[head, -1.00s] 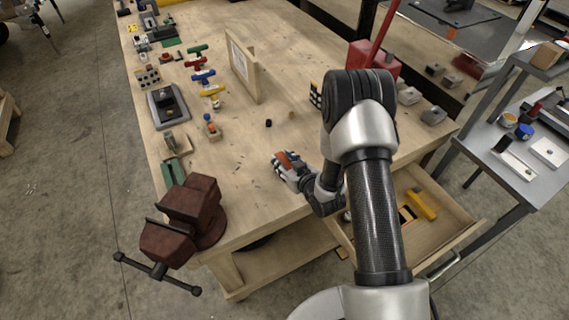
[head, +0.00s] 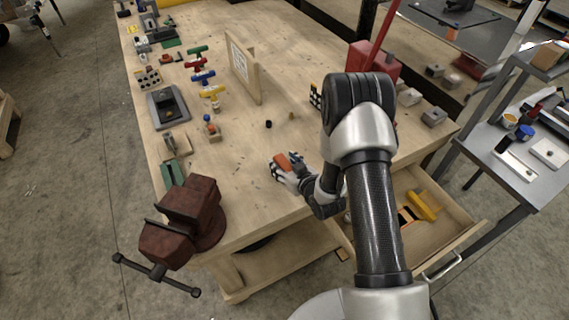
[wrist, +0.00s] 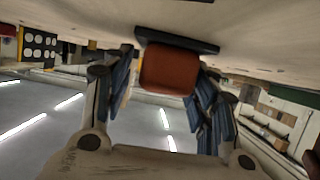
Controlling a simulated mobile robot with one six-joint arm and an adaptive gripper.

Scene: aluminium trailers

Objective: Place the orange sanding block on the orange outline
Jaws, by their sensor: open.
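The orange sanding block (head: 283,162) is near the front edge of the wooden workbench. In the wrist view the block (wrist: 169,69) has a dark flat pad (wrist: 176,40) on its benchtop side. My gripper (head: 280,169) is open, with its blue-grey fingers on either side of the block; in the wrist view a gap shows at least beside the left finger. Inside the pulled-out drawer, a small orange and black patch (head: 406,214) shows beside my arm; I cannot tell whether it is the orange outline, as my arm covers part of the drawer.
A yellow object (head: 423,205) lies in the open drawer (head: 440,237). A rust-red vise (head: 190,212) stands at the front left corner. A wooden upright panel (head: 244,70), a red toolbox (head: 372,62) and several coloured clamps stand farther back. The benchtop around the block is mostly clear.

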